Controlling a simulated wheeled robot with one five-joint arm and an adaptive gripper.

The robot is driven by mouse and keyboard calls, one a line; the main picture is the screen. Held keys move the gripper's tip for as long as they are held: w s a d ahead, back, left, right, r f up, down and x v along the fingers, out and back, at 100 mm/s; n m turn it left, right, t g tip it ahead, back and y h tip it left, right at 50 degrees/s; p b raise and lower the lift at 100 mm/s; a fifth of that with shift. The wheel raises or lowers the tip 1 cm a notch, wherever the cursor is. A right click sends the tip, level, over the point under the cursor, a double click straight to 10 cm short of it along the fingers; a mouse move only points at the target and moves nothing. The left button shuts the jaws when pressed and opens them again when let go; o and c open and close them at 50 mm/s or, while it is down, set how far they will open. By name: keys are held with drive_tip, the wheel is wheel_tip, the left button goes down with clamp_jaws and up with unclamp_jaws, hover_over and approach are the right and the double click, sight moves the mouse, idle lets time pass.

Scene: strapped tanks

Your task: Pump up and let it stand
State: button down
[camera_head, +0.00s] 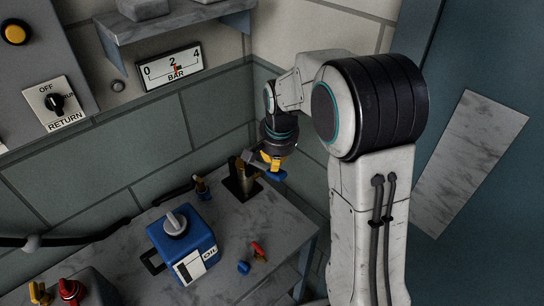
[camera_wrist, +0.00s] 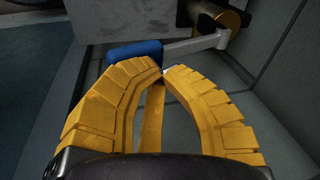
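The hand pump (camera_head: 240,178) stands at the bench's back right, a brass-coloured cylinder with a grey lever (camera_wrist: 190,45) ending in a blue handle (camera_wrist: 136,52). My gripper (camera_head: 272,163) is at this handle. In the wrist view its yellow fingers (camera_wrist: 163,70) come together at the tips, with the blue handle just beyond them; I see no handle between them, and contact is unclear. The BAR gauge (camera_head: 173,67) on the wall reads 0, 2, 4, with a red mark near 2. The selector knob (camera_head: 57,103) is black, on a plate with OFF and RETURN; its exact setting is unclear.
A blue oil can (camera_head: 183,241) with a grey cap stands on the bench (camera_head: 258,212). Small blue (camera_head: 243,267) and red (camera_head: 259,251) pieces lie right of it. Red and yellow fittings are at lower left. A shelf (camera_head: 175,22) projects above the gauge.

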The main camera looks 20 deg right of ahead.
drive_tip(key=shift+w+a+r+p, duration=0.15)
drive_tip(key=shift+w+r+p, duration=0.25)
drive_tip(key=shift+r, duration=0.2)
drive_tip(key=shift+w+a+r+p, duration=0.15)
drive_tip(key=shift+w+r+p, duration=0.2)
drive_tip(key=shift+r+p, duration=0.2)
drive_tip(key=shift+w+a+r+p, duration=0.15)
drive_tip(key=shift+w+r+p, duration=0.25)
drive_tip(key=shift+r, duration=0.25)
drive_tip(key=shift+w+a+r+p, duration=0.15)
drive_tip(key=shift+w+r+p, duration=0.25)
drive_tip(key=shift+r+p, duration=0.3)
drive_tip(key=shift+w+a+r+p, duration=0.2)
drive_tip(key=shift+w+r+p, duration=0.2)
drive_tip(key=shift+r+p, duration=0.35)
drive_tip(key=shift+w+a+r+p, duration=0.15)
drive_tip(key=shift+w+r+p, duration=0.25)
drive_tip(key=shift+r+p, duration=0.3)
drive_tip(key=s+r+n+t, duration=0.1)
drive_tip(key=s+r+n, duration=0.25)
drive_tip(key=s, duration=0.45)
drive_tip(key=s+r+n, duration=0.2)
drive_tip(key=s+r, duration=0.3)
drive_tip(key=s, duration=0.2)
drive_tip(key=s+f+n, duration=0.1)
drive_tip(key=s+n, duration=0.3)
drive_tip(key=s, duration=1)
drive_tip(key=shift+s+f+n+t, duration=0.15)
drive_tip(key=shift+s+n+t, duration=0.05)
drive_tip(key=shift+n+t, duration=0.2)
